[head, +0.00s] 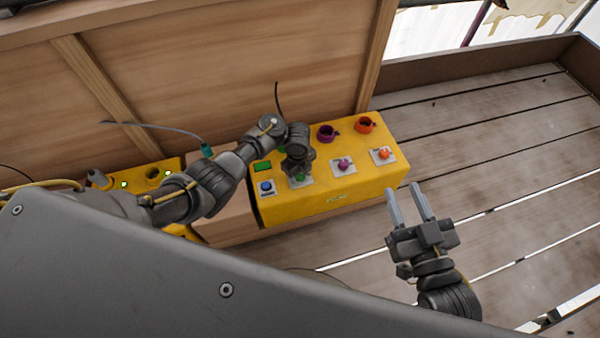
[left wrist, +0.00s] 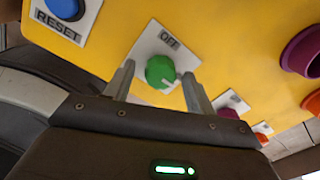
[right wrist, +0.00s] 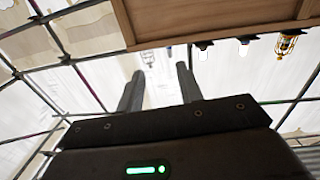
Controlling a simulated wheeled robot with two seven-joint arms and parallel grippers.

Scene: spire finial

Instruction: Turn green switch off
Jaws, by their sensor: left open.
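The green switch (left wrist: 159,69) is a round knob on a white plate on the yellow control box (head: 340,198). A white mark on the knob points to the lower right in the left wrist view. A dark printed label on its plate appears to read OFF. My left gripper (left wrist: 158,73) is open, with one finger on each side of the green knob; I cannot tell whether they touch it. In the head view the left gripper (head: 299,174) is over the knob and mostly hides it. My right gripper (head: 402,188) is open and empty, right of the box.
A blue RESET button (head: 265,187) is left of the green switch. A purple knob (head: 344,164) and an orange knob (head: 381,154) are to its right. Purple and orange rings (head: 327,133) stand behind them. A wooden wall (head: 220,70) rises behind the box. The plank floor (head: 490,140) is clear at right.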

